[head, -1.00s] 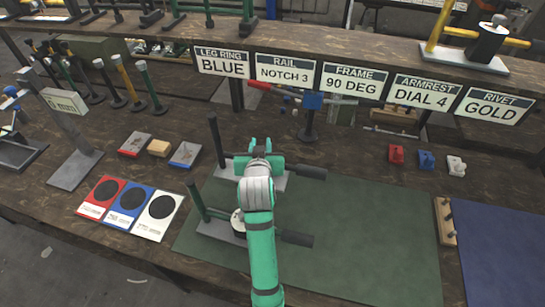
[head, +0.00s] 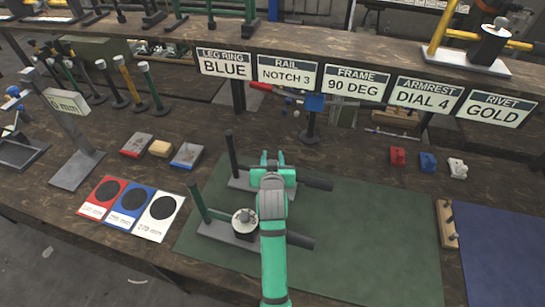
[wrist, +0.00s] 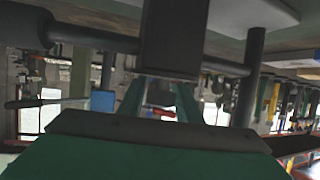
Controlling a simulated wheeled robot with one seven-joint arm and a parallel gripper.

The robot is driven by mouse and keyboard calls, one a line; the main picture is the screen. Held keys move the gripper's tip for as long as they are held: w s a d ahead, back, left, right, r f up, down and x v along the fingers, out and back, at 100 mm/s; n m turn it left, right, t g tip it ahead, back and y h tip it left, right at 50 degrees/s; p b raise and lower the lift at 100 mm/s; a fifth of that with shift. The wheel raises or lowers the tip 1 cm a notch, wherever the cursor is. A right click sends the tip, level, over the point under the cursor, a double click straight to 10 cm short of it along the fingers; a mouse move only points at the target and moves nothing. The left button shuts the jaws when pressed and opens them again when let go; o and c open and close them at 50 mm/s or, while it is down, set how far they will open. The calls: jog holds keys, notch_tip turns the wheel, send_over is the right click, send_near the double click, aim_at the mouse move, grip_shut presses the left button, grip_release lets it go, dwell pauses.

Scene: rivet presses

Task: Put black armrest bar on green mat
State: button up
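The black armrest bar (head: 317,183) is on a piece with a grey base plate and an upright black post (head: 232,152). This piece is over the back left part of the green mat (head: 370,235); I cannot tell whether it touches the mat. My gripper (head: 272,158) is at the middle of this piece, between post and bar, and appears shut on it. The wrist view shows the fingers (wrist: 160,98) against a dark block (wrist: 175,40), with the black bar behind. The fingers' contact is partly hidden.
A similar piece with a green post (head: 197,202) and a round dial (head: 244,221) stands in front on the mat. A wooden peg rack (head: 446,223) and blue mat (head: 500,250) lie to the right. The mat's right half is clear.

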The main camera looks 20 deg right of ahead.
jog(key=shift+o, duration=0.9)
jog(key=v, duration=1.2)
